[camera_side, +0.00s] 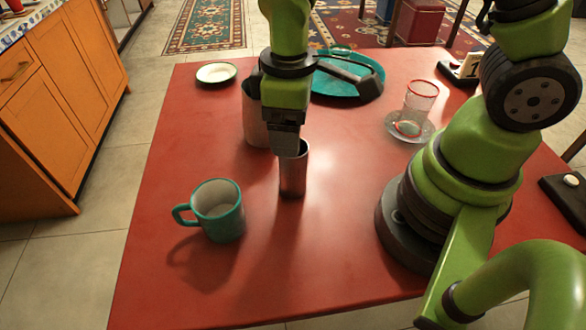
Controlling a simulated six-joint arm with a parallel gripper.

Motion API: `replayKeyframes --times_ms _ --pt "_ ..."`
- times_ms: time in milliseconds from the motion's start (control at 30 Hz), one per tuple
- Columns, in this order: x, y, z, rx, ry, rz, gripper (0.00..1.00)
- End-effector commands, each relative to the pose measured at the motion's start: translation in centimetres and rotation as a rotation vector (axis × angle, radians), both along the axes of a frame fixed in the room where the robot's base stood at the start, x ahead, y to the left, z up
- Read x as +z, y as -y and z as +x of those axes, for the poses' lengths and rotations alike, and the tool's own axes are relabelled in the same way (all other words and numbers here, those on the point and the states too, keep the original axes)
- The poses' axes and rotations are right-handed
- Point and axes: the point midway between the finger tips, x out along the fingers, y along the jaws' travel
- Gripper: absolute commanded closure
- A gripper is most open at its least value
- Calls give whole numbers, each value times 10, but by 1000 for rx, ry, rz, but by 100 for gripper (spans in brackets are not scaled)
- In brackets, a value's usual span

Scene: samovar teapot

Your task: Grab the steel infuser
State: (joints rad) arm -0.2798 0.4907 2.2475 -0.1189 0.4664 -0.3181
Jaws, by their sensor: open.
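The steel infuser, a small upright steel cylinder (293,175), stands on the red table near its middle. I take this one to be the infuser from its size and metal look. My gripper (288,148) points down at its top and is open. One finger overlaps the cylinder's rim in this view. I cannot tell whether it is inside, touching or in front of the rim.
A larger metal vessel (255,122) stands close behind my gripper, partly hidden. A teal mug (222,222) stands front left. A teal tray (345,91), a small white plate (216,73) and a red-rimmed glass (418,103) on a saucer (427,132) lie farther back. The front middle is clear.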

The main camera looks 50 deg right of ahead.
Motion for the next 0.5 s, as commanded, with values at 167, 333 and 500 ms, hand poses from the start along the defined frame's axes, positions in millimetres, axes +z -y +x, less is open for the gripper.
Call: replayKeyframes --times_ms 167,333,500 --pt "-27 0 -5 0 -8 -2 24" --pt "-44 -1 -5 -1 -5 1 24" --pt "-48 -1 -4 -1 0 2 24"
